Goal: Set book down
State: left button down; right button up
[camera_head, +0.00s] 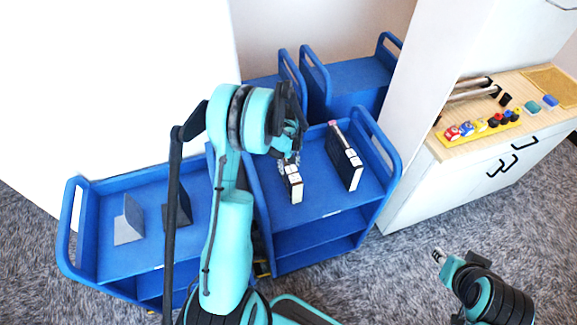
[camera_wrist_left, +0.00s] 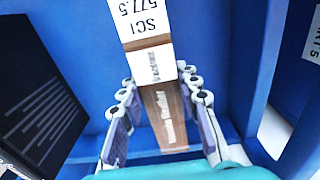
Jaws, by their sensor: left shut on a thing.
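My left gripper (camera_head: 289,152) is over the top shelf of the right-hand blue cart (camera_head: 313,203), pointing down. It is shut on a book (camera_head: 293,186) with a white label. In the left wrist view the book's brown spine (camera_wrist_left: 166,118) lies between the two fingers (camera_wrist_left: 162,112), and its label reads "SCI 577.5". The book is upright; I cannot tell whether its bottom touches the shelf. A dark book (camera_head: 343,158) stands to its right, apart from it. My right gripper (camera_head: 439,256) is low at the right, away from the carts; its fingers are too small to read.
The left-hand blue cart (camera_head: 105,262) carries a grey bookend (camera_head: 128,224) and a dark bookend (camera_head: 177,210). More blue carts (camera_head: 350,82) stand behind. A wooden counter (camera_head: 460,143) with colourful small items (camera_head: 482,124) is at the right. The held book's shelf has bare room around it.

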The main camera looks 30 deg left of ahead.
pick_arm(q)
jog(key=c, duration=1.5)
grip_release()
jog(key=shift+f, duration=0.2)
jog(key=o, duration=0.4)
jog(key=shift+r, duration=0.1)
jog(key=shift+r, duration=0.1)
